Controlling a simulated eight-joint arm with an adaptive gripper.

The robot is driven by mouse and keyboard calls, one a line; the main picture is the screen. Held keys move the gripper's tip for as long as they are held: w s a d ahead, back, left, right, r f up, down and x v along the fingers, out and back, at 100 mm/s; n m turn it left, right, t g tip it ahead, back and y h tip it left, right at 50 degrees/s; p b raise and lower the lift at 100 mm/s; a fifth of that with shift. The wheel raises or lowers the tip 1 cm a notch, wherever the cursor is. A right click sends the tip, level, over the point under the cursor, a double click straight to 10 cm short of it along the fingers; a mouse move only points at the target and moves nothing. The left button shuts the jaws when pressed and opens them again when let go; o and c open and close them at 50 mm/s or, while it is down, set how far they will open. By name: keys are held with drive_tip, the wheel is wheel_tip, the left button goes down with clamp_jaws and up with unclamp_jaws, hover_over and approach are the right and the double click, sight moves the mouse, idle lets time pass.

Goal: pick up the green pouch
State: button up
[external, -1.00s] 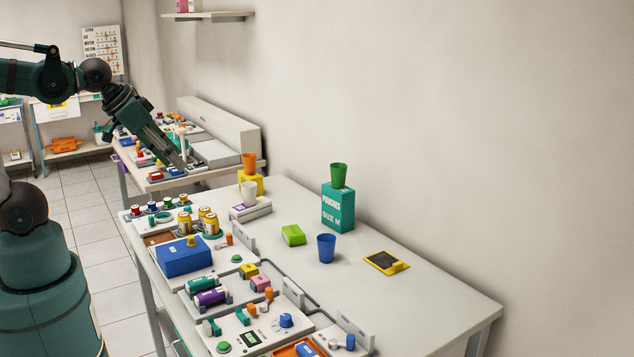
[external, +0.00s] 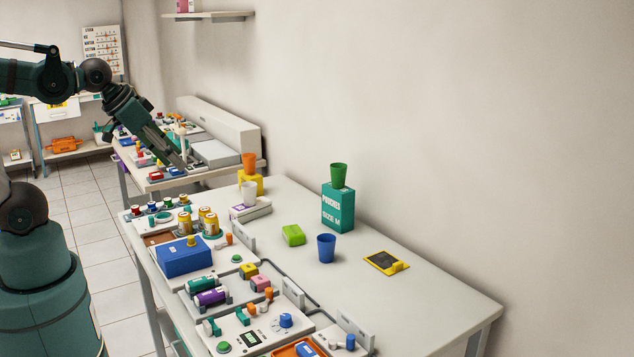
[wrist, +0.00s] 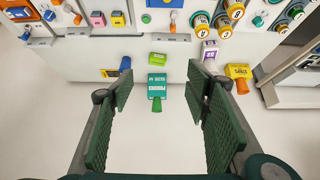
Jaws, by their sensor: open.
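The green pouch, a small bright lime-green block (external: 293,235), lies on the near white table, left of a blue cup. In the wrist view the pouch (wrist: 158,57) shows beyond the fingertips, just above the teal box. My gripper (external: 180,160) is up and to the left of the pouch in the external view, apart from it. In the wrist view my gripper (wrist: 160,82) has its fingers wide apart with nothing held between them.
A teal pouches box (external: 338,208) with a green cup (external: 338,175) on top stands behind the pouch. The blue cup (external: 326,248) is close on its right. A white cup (external: 249,193), a blue box (external: 184,258) and a yellow-edged black pad (external: 386,263) are also on the table.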

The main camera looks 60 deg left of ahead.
drive_tip(key=o, duration=0.8)
drive_tip(key=w+f+t+b, duration=0.1)
drive_tip(key=w+f+b, duration=0.2)
drive_tip(key=w+f, duration=0.5)
drive_tip(key=w+f+t+b, duration=0.25)
drive_tip(key=w+f, duration=0.25)
drive_tip(key=w, duration=0.7)
drive_tip(key=t+b, duration=0.2)
drive_tip(key=b, duration=0.3)
approach(294, 235)
drive_tip(key=shift+w+a+g, duration=0.25)
drive_tip(key=shift+w+a, duration=1.05)
drive_tip(key=shift+a, duration=0.1)
drive_tip(key=shift+w+f, duration=0.1)
